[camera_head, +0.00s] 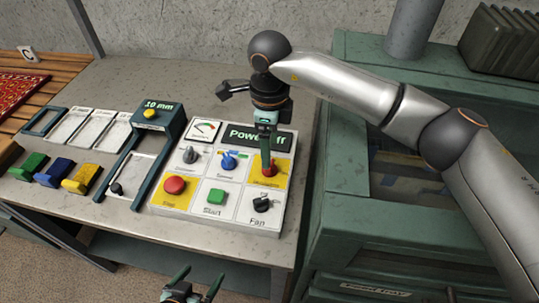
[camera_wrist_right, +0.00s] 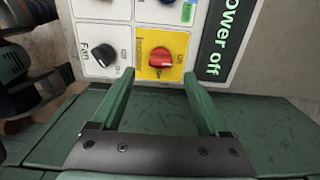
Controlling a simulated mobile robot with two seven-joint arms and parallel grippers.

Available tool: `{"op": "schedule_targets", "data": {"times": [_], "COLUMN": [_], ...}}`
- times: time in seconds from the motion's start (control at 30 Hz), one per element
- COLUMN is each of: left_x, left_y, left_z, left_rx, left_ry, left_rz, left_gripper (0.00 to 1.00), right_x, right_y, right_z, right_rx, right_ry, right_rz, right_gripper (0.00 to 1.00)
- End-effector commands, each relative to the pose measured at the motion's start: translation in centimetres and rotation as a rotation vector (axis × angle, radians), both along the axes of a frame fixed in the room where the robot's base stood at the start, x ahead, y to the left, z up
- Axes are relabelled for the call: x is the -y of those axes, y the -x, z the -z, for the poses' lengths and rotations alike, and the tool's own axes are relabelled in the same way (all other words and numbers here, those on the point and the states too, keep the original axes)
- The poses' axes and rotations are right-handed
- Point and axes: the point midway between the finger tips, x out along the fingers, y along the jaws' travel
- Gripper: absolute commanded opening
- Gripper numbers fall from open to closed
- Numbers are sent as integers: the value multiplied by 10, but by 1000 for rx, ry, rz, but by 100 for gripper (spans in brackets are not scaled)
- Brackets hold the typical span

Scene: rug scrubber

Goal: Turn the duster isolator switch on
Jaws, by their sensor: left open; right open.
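The duster isolator switch is a red rotary knob (camera_head: 269,170) on a yellow label at the right of the control panel (camera_head: 236,205). In the right wrist view the red knob (camera_wrist_right: 161,58) lies just beyond and between the fingertips. My right gripper (camera_head: 267,166) points down over the knob, its green fingers open; it also shows in the right wrist view (camera_wrist_right: 159,74). Contact with the knob cannot be told. The panel display (camera_head: 257,136) reads "Power off". My left gripper (camera_head: 198,278) is open and empty at the bottom, in front of the bench.
A black fan knob (camera_head: 262,204), a green start button (camera_head: 216,196) and a red stop button (camera_head: 174,185) are close by on the panel. A gauge frame (camera_head: 151,150) stands left of it. Green cabinets (camera_head: 345,150) are to the right.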

Motion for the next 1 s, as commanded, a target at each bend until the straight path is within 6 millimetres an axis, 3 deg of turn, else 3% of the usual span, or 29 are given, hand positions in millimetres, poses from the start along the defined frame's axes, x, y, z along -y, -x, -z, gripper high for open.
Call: {"op": "schedule_targets", "data": {"times": [0.1,0.3,0.67,1.0], "left_x": [0,0,0,0], "left_y": [0,-1,-2,-2], "left_z": [-5,-8,-9,-9], "left_rx": [0,1,4,4], "left_ry": [0,0,1,1], "left_rz": [0,0,0,0], "left_gripper": [100,100,100,100], "right_x": [0,0,0,0], "right_y": [1,0,0,0], "right_z": [22,45,52,51], "right_rx": [-3,-1,1,0], "right_ry": [-1,0,-2,-2], "right_rz": [1,0,0,0], "right_gripper": [78,78,78,42]}}
